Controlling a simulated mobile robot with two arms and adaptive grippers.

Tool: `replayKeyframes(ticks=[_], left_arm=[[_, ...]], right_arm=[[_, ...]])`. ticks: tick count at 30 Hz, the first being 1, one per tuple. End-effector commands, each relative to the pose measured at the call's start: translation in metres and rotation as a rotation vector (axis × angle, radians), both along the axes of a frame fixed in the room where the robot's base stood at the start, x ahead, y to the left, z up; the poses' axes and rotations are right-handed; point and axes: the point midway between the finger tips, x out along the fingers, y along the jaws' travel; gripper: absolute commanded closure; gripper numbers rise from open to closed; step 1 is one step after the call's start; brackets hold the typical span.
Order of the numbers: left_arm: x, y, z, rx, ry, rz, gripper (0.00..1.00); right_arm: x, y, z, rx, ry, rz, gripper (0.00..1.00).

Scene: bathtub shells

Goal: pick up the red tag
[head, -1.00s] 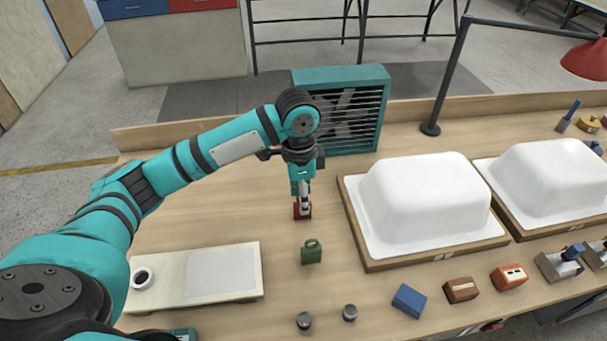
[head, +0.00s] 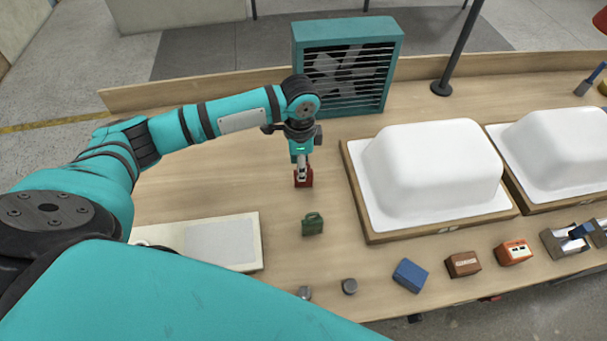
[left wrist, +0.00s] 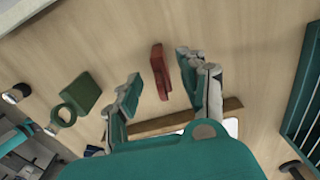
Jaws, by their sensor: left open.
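The red tag (head: 304,180) stands on the wooden bench, left of the nearer white tub shell. In the left wrist view the red tag (left wrist: 160,72) shows in the gap between my fingers. My left gripper (head: 302,170) points down at the tag from above and partly covers it in the head view. In the left wrist view my left gripper (left wrist: 160,74) is open, one finger on each side of the tag, with visible gaps. I cannot tell how far the fingertips reach down beside it. My right gripper is not in view.
A green tag (head: 312,224) stands just in front of the red one. A teal fan box (head: 345,65) stands behind. White tub shells (head: 430,165) on wooden frames fill the right. A pale board (head: 250,245) lies at left. Small blocks (head: 410,274) line the front edge.

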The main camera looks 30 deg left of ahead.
Motion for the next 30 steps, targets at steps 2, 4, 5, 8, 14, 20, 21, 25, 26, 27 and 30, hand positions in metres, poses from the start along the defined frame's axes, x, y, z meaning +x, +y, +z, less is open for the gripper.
replayKeyframes(ticks=[2, 4, 5, 8, 14, 20, 21, 25, 26, 27, 30], left_arm=[[0.0, 0.0, -0.007, -0.001, -0.001, 0.0, 0.58], [0.0, 0.0, -0.01, 0.001, -0.001, 0.001, 0.58], [0.0, 0.0, -0.012, 0.001, -0.001, 0.001, 0.58], [0.0, 0.0, -0.02, 0.001, 0.002, 0.001, 0.58], [0.0, 0.0, -0.051, 0.0, 0.001, 0.001, 0.58], [0.0, 0.0, -0.064, 0.001, -0.001, -0.001, 0.58], [0.0, 0.0, -0.064, 0.001, -0.001, -0.001, 0.58], [0.0, 0.0, -0.063, 0.001, -0.002, -0.001, 0.59], [0.0, 0.0, -0.063, 0.001, -0.002, -0.001, 0.63], [0.0, 0.0, -0.063, 0.0, -0.002, -0.001, 0.68], [0.001, 0.0, -0.063, 0.0, -0.002, -0.001, 0.81]], right_arm=[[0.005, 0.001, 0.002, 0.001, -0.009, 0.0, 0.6], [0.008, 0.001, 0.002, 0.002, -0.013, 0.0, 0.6], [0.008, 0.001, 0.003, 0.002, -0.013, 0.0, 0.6], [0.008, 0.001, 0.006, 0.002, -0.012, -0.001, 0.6], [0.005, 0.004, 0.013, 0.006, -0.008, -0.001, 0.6], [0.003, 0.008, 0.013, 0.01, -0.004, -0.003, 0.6], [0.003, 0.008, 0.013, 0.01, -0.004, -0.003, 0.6], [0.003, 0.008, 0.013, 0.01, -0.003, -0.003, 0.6], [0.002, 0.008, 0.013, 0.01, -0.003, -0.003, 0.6], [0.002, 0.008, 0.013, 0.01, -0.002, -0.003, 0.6], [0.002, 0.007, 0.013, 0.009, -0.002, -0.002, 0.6]])
